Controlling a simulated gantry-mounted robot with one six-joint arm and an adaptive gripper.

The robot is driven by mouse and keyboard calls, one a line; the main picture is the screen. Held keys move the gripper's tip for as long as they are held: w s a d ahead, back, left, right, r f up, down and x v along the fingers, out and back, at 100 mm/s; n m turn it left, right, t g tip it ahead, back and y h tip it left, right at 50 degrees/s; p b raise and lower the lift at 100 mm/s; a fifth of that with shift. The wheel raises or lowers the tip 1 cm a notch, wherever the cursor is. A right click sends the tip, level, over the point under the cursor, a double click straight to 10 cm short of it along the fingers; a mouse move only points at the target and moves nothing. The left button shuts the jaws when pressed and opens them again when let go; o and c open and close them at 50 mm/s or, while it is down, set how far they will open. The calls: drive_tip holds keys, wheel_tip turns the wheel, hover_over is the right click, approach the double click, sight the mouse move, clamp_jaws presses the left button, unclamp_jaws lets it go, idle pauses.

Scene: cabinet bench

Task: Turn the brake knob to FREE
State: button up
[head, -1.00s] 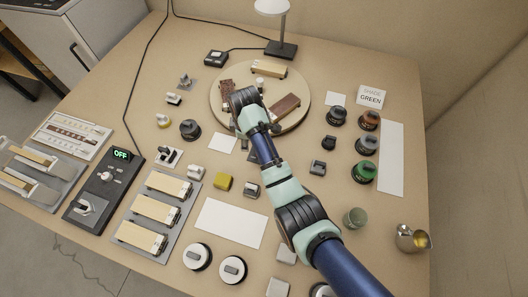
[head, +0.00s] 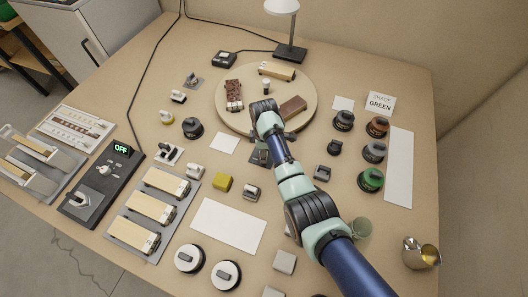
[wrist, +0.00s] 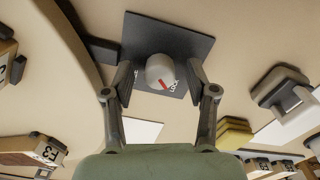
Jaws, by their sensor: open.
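The brake knob (wrist: 161,70) is a pale round knob on a dark square plate (wrist: 176,33), seen in the wrist view. Its red mark points at the word LOCK on the plate. Another label at the left is mostly hidden by a finger. My gripper (wrist: 159,80) is open, with one finger on each side of the knob; I cannot tell whether either touches it. In the head view, the plate (head: 258,159) shows just in front of the round turntable, and my arm and gripper hide the knob.
The round turntable (head: 224,108) carries several model vehicles close behind my gripper. A yellow block (head: 222,183) and a grey switch (head: 251,191) stand in front of the plate. Dark jars (head: 374,150) stand to the right.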

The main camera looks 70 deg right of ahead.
clamp_jaws()
drive_tip(key=shift+r+m+p, duration=0.1)
drive_tip(key=shift+m+p, duration=0.2)
drive_tip(key=shift+p, duration=0.05)
drive_tip(key=m+p, duration=0.1)
drive_tip(key=m, duration=0.1)
drive_tip(key=shift+r+m+p, duration=0.1)
drive_tip(key=shift+m+p, duration=0.3)
drive_tip(key=m+p, duration=0.1)
drive_tip(key=m, duration=0.4)
drive_tip(key=shift+a+p, duration=0.1)
drive_tip(key=shift+p, duration=0.25)
drive_tip(key=m, duration=0.9)
drive_tip(key=shift+w+f, duration=0.1)
drive_tip(key=shift+f, duration=0.1)
drive_tip(key=shift+m, duration=0.4)
